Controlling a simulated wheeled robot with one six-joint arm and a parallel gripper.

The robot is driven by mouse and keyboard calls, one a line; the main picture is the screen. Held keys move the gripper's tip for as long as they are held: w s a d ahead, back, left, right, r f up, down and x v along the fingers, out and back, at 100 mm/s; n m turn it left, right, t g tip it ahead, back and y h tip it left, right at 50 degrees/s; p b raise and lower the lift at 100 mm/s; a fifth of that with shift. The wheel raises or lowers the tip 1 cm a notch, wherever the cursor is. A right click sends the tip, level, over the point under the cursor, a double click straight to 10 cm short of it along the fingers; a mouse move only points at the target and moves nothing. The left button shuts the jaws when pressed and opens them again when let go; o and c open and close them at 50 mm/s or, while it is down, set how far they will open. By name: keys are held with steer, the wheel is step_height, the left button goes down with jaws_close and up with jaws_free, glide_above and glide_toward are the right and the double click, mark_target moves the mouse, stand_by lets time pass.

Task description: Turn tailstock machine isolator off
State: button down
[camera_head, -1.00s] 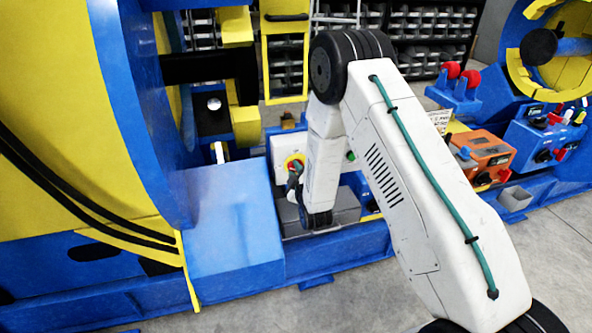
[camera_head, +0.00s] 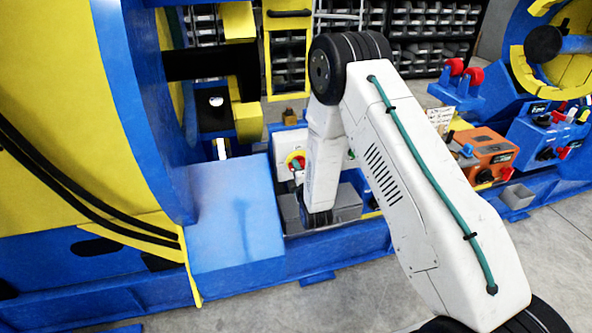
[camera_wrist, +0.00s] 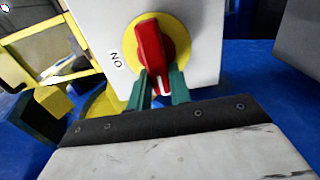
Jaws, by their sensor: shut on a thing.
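The isolator is a red handle (camera_wrist: 150,48) on a yellow disc (camera_wrist: 181,42), on the front of a white box (camera_wrist: 205,50). A small label beside the disc reads "ON" upside down in the wrist view. My gripper (camera_wrist: 160,88) has its green fingers shut on the lower end of the red handle, one on each side. The handle stands nearly upright in the wrist picture, with a white mark at its lower end. In the head view the yellow disc (camera_head: 296,157) shows left of my forearm. My arm hides part of the box there.
A blue block (camera_head: 225,245) stands left of the white box, below the large yellow and blue machine (camera_head: 50,110). A grey box (camera_head: 347,203) sits behind my wrist. An orange box (camera_head: 486,153) and blue control boxes (camera_head: 545,135) stand further right.

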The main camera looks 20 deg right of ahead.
stand_by(0.3)
steer(key=c, duration=1.3)
jaws_free()
steer(key=s, duration=0.7)
steer(key=shift+s, duration=0.4)
steer(key=shift+f, duration=0.1)
